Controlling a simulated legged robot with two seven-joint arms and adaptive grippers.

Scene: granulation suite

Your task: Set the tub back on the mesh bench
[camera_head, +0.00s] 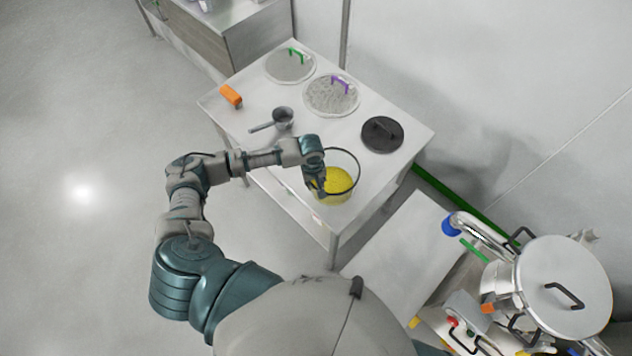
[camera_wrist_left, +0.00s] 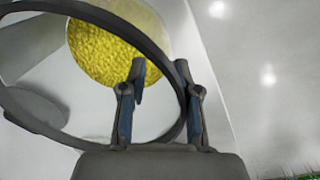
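The tub has a dark round rim (camera_head: 357,163) and yellow granular contents (camera_head: 338,181). It appears to stand upright at the near corner of the steel mesh bench (camera_head: 378,98). My left gripper (camera_head: 317,186) reaches down at the tub's left side. In the left wrist view, the dark rim (camera_wrist_left: 150,45) runs between the two spread fingers (camera_wrist_left: 160,75), close to the right finger. The left finger overlaps the inside of the ring, with the yellow contents (camera_wrist_left: 110,50) beyond. A gap shows between the fingers. My right gripper is out of view.
Steel equipment with a large lidded vessel (camera_head: 563,288) stands at lower right. Floor at left is clear.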

